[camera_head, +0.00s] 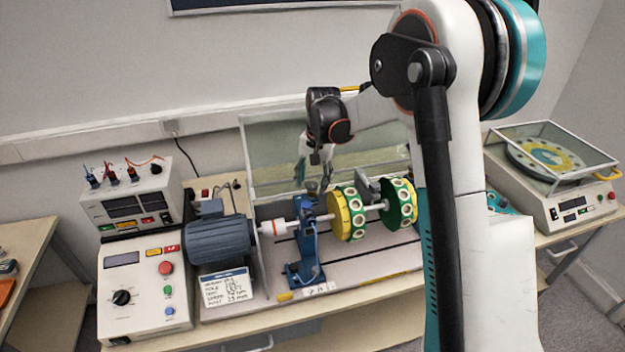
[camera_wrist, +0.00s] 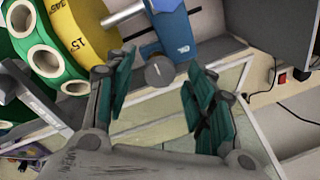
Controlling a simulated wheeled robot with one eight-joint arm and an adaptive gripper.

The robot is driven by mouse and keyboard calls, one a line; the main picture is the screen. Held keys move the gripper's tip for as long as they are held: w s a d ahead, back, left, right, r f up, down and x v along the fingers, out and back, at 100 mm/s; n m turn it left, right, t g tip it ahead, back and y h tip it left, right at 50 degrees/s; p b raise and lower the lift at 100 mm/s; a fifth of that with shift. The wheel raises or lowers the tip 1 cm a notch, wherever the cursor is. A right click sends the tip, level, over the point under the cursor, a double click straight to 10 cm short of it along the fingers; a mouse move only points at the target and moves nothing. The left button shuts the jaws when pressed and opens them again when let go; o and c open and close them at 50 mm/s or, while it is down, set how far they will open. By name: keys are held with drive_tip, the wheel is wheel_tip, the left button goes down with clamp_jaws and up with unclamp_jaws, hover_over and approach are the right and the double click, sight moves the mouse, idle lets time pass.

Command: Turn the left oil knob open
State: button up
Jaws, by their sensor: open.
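The left oil knob (camera_wrist: 158,71) is a round grey knob with a pale line on its face, on top of the blue bearing stand (camera_wrist: 172,30). In the head view the blue stand (camera_head: 308,240) stands between the blue motor and the yellow disc, with the knob at its top, small and partly hidden by my gripper. My gripper (camera_wrist: 157,85) is open, pointing down at the knob. Its two teal-padded fingers are on either side of the knob, with gaps that look clear. I cannot tell the exact height of the fingertips over it.
The yellow disc (camera_head: 349,214) and green disc (camera_head: 399,204) sit on the shaft right of the stand. The blue motor (camera_head: 221,241) is to the left. A clear raised guard (camera_head: 270,150) stands behind. A control box (camera_head: 146,291) is at far left.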

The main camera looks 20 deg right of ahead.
wheel_tip(320, 180, up, 12)
drive_tip(key=d, duration=0.1)
drive_tip(key=shift+s, duration=0.35)
drive_tip(key=shift+s, duration=0.1)
drive_tip(key=s+a+r+n+t+b, duration=0.1)
drive_tip(key=s+n+t+b, duration=0.1)
drive_tip(key=s, duration=0.7)
drive_tip(key=s+r+n+t+b, duration=0.2)
drive_tip(key=s, duration=0.7)
drive_tip(key=s+f+n+t+b, duration=0.1)
drive_tip(key=s+f, duration=0.3)
drive_tip(key=s, duration=0.3)
drive_tip(key=s+f+n+t+h+b, duration=0.1)
drive_tip(key=s+f+n+b, duration=0.1)
drive_tip(key=s+f, duration=0.2)
drive_tip(key=s, duration=0.3)
drive_tip(key=shift+s+f+t, duration=0.3)
drive_tip(key=shift+f, duration=0.05)
